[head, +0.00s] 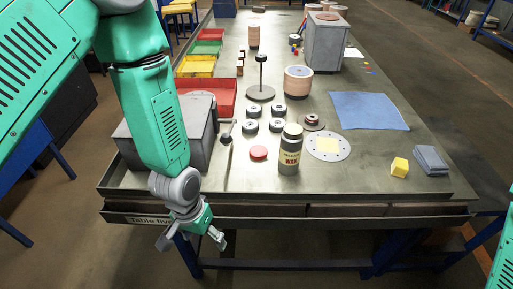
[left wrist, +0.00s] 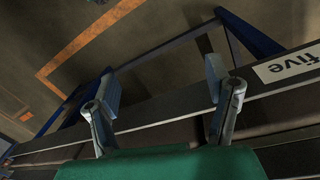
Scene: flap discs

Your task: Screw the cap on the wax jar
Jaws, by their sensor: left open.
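My left gripper (head: 192,241) is open and empty, hanging in front of the table's front edge, below and left of the jar and cap. In the left wrist view its two fingers (left wrist: 160,82) are spread, with nothing between them. My right gripper is out of view.
A grey box (head: 203,128) stands at the table's left, near a red bin (head: 222,92). Several dark discs (head: 250,126) sit behind the cap. A pale round plate (head: 328,147) lies right of the jar, with a blue cloth (head: 368,110) beyond.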

